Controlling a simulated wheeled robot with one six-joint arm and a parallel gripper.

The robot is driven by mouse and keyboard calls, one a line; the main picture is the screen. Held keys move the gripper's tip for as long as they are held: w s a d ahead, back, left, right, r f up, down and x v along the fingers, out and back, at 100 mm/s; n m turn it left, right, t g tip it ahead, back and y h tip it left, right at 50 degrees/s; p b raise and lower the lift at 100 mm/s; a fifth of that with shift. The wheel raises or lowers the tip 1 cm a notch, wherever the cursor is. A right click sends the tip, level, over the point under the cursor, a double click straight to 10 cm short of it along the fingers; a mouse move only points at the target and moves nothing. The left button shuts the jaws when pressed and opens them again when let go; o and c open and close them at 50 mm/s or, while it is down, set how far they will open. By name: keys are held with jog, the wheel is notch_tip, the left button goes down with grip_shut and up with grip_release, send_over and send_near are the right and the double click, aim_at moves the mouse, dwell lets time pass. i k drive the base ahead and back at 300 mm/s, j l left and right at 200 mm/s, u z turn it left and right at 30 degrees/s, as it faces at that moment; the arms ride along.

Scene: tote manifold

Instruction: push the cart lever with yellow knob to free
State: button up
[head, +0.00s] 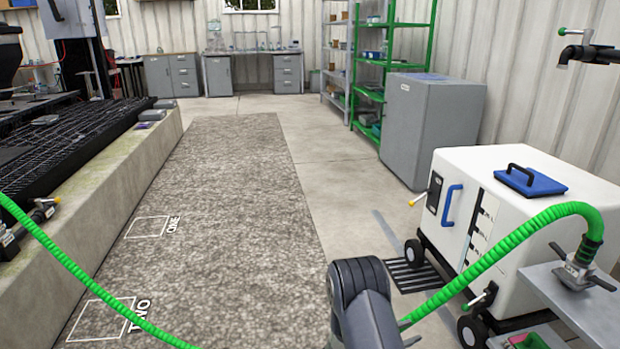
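A white wheeled cart (535,222) stands at the right. On its left face is a dark panel (434,193) with a short lever that ends in a yellow knob (412,203). The lever sticks out to the left and slightly down. The panel's markings are too small to read. A dark grey link of my arm shows at the bottom middle, left of the cart and well short of the knob. My gripper is not in view.
A blue handle (452,205) is beside the panel. A green hose (500,250) arches before the cart to a grey side table (570,285); another green hose (75,270) crosses the lower left. A floor grate (410,276) lies by the wheels.

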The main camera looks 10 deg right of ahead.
aim_at(412, 203)
jog(key=i+j+z, duration=0.1)
jog(key=i, duration=1.5)
jog(key=i+l, duration=0.7)
jog(key=l, duration=0.1)
